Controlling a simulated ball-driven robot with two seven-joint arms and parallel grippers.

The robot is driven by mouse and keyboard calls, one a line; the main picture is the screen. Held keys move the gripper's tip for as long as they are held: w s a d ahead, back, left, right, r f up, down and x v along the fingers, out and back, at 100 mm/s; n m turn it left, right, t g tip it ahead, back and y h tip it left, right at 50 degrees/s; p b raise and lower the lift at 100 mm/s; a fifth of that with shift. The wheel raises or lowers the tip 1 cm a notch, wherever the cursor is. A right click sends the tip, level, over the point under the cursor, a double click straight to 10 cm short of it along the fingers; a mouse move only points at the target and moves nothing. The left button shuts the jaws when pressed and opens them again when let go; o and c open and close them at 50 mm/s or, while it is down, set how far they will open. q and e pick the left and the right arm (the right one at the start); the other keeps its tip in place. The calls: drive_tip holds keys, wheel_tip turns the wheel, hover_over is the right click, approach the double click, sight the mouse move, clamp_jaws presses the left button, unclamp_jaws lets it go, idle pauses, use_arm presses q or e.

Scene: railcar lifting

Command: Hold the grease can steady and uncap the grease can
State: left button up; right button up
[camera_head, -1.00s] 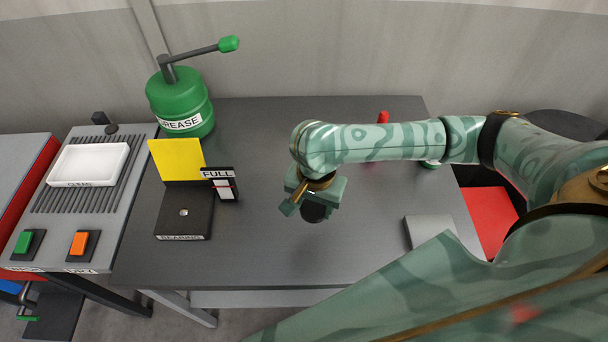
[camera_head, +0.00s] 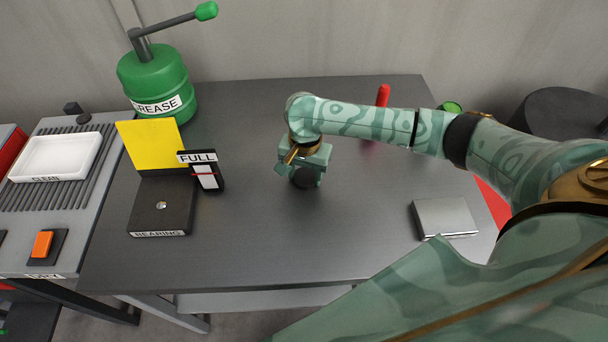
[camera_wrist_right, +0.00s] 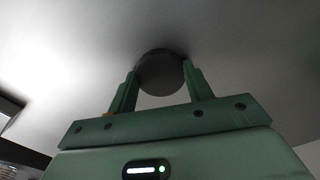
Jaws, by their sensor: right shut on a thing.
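A small green can (camera_head: 450,106) shows only its top, just behind my right forearm; the rest is hidden. My right gripper (camera_head: 306,172) is above the middle of the table, pointing down. It is shut on a dark round cap-like piece (camera_head: 305,178). In the right wrist view the dark piece (camera_wrist_right: 160,72) sits between the two fingertips (camera_wrist_right: 162,85). A large green container labelled GREASE (camera_head: 157,82), with a lever handle, stands at the table's back left, away from the gripper. My left gripper is not in view.
The grey table (camera_head: 270,235) is clear around the gripper. A red upright object (camera_head: 383,95) stands behind my forearm. A silver box (camera_head: 444,217) lies at right. A yellow panel (camera_head: 150,147), BEARING block (camera_head: 160,210) and FULL sign (camera_head: 203,172) stand at left. A white tray (camera_head: 55,157) is further left.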

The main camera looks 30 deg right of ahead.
sight(305, 178)
drive_tip(key=shift+r, duration=0.1)
drive_tip(key=o, duration=1.1)
drive_tip(key=shift+r, duration=0.15)
wheel_tip(305, 178, up, 12)
drive_tip(key=p, duration=0.5)
drive_tip(key=shift+p, duration=0.4)
